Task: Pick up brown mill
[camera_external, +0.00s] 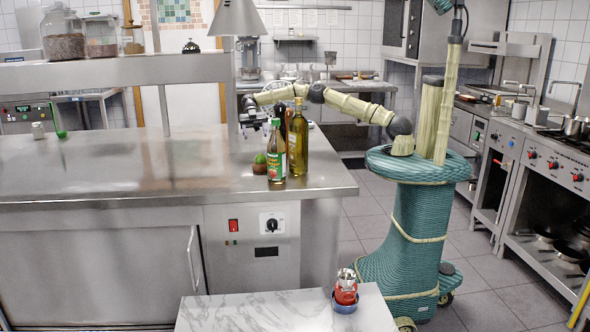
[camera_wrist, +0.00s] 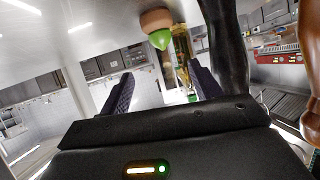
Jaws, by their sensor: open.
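A glossy brown object (camera_wrist: 312,60), probably the brown mill, shows at the right edge of the wrist view, cut off by the frame. A tall dark object (camera_wrist: 229,60) stands between it and my right finger. In the external view a dark brown upright shape (camera_external: 282,114), perhaps the mill, is mostly hidden behind two bottles. My gripper (camera_external: 252,122) is over the counter, just left of that shape. In the wrist view my gripper (camera_wrist: 160,72) is open, with nothing between its fingers. The brown object is outside the fingers, to their right.
A green-labelled bottle (camera_external: 276,155) and a yellow oil bottle (camera_external: 299,145) stand near the counter's (camera_external: 120,170) right end. A shelf (camera_external: 110,72) runs above the counter's back. The counter's left is mostly clear.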

